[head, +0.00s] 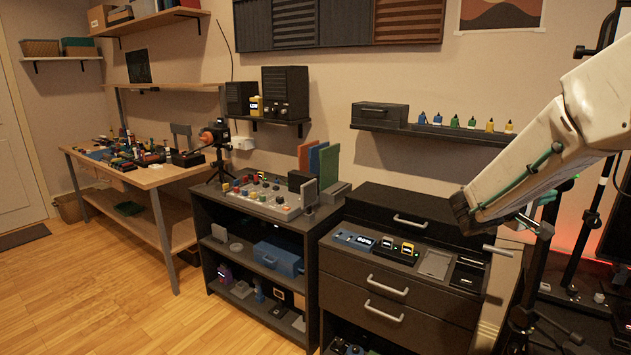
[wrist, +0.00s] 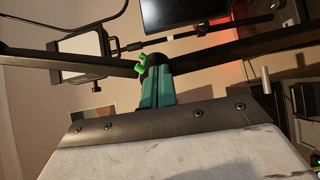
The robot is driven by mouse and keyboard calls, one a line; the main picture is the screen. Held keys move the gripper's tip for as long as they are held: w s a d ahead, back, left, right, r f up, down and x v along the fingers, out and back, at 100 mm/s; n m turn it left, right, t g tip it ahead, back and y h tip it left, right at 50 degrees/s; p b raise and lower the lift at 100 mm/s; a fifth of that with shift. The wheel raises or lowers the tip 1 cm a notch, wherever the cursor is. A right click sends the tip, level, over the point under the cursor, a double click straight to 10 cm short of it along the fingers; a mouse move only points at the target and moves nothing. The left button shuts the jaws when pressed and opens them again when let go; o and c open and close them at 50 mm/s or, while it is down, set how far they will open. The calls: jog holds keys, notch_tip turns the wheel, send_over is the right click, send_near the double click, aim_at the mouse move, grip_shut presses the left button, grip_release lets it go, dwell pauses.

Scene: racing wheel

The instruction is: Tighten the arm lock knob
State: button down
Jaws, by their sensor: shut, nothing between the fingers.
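In the wrist view, my gripper (wrist: 155,62) shows as two teal fingers pressed together with dark tips, and nothing is held between them. A small bright green knob-like part (wrist: 141,66) shows just left of the fingertips, against a dark horizontal bar (wrist: 215,60). It looks like the arm lock knob. I cannot tell whether the fingertips touch it, and the fingers may cover part of it.
Dark posts and bars of the rig surround the gripper. A dark screen (wrist: 180,12) and a pale-panelled frame (wrist: 80,47) lie beyond the bar. A dark drawer cabinet (head: 375,285) stands left of the arm in the head view. Open wooden floor (head: 130,290) lies further left.

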jog(key=v, duration=0.6)
jog(key=shift+s, duration=0.25)
dwell(0.4)
jog(key=shift+d+f, duration=0.1)
jog(key=shift+f, duration=0.05)
jog(key=w+d+r+n, duration=0.3)
jog(key=d+r+n, duration=0.1)
jog(key=d+n, duration=0.1)
jog(key=shift+d+n, duration=0.15)
jog(key=shift+n, duration=0.35)
dwell(0.4)
jog(key=shift+w, duration=0.15)
dwell(0.5)
